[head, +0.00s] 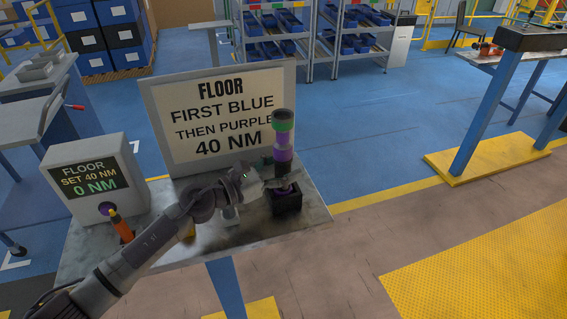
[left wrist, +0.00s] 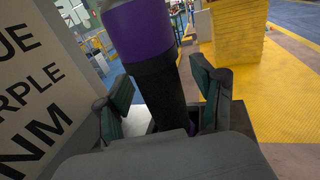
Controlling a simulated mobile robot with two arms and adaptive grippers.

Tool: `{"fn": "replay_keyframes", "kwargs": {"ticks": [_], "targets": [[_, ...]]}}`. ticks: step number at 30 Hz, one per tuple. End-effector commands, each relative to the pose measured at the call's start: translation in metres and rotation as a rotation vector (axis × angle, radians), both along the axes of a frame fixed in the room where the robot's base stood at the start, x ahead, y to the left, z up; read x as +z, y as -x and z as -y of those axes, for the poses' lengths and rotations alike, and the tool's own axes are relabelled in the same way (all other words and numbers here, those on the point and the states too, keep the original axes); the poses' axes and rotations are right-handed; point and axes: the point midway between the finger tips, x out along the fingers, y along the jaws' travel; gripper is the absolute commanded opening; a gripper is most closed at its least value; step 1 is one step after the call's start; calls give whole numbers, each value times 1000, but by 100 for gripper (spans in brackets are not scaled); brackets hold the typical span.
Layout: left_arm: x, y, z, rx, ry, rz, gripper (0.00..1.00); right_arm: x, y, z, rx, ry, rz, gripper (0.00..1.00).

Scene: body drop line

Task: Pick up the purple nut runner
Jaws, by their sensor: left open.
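The purple nut runner (head: 283,158) stands upright above a black holder (head: 288,202) on the small table. It has a purple band, a green ring and a dark top. In the left wrist view its purple body (left wrist: 138,32) and black shaft (left wrist: 163,92) rise between my fingers, slightly tilted in the picture. My left gripper (head: 274,184) is open, with its teal-padded fingers (left wrist: 165,98) on either side of the black shaft. I cannot tell whether either pad touches it. The shaft's lower end is partly hidden by the gripper. My right gripper is not in view.
A sign (head: 222,115) reading "first blue then purple 40 NM" stands close behind the gripper. A display box (head: 92,180) showing 0 NM and an orange-handled tool (head: 122,228) are at the table's left. Floor right of the table is clear up to a yellow-footed stand (head: 490,162).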

Motion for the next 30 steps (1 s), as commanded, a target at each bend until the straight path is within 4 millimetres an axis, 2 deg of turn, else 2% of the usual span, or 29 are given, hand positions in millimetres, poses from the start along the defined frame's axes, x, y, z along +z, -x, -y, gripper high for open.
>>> {"fn": "replay_keyframes", "kwargs": {"ticks": [6,18,30], "targets": [[-1,0,0,0,-1,0,67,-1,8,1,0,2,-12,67],[-1,0,0,0,0,0,0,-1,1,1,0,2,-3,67],[5,-1,0,1,3,5,0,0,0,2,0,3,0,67]]}}
